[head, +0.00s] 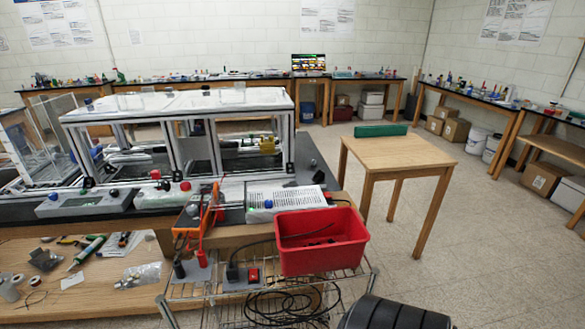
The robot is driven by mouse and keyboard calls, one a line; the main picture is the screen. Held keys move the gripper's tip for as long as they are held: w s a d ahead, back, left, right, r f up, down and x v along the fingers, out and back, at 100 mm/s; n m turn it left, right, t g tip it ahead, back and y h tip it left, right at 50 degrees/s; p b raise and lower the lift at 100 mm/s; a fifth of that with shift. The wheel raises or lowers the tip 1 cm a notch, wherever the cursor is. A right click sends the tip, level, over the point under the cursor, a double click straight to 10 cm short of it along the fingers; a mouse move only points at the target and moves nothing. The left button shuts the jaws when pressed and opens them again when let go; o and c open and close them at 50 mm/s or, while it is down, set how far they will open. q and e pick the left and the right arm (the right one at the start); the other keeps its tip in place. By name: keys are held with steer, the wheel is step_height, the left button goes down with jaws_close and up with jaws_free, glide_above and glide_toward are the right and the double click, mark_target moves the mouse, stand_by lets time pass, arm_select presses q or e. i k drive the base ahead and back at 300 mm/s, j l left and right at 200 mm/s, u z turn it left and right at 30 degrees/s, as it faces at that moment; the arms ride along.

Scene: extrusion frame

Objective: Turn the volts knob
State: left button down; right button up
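No knob can be read as the volts knob from here; labels are too small. An orange device (188,236) with orange-red leads stands at the bench's front edge. Neither of my grippers is in view.
A red bin (320,240) stands on a wire rack (215,290) with coiled black cable (285,303). An extrusion frame with clear panels (185,112) stands on the bench behind the boxes. A wooden table (400,152) stands right; open floor (480,235) lies beyond it.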

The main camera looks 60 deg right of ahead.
mark_target(268, 204)
steer(key=l+z, duration=0.1)
steer(key=z, duration=1.5)
steer(key=k+l, duration=0.05)
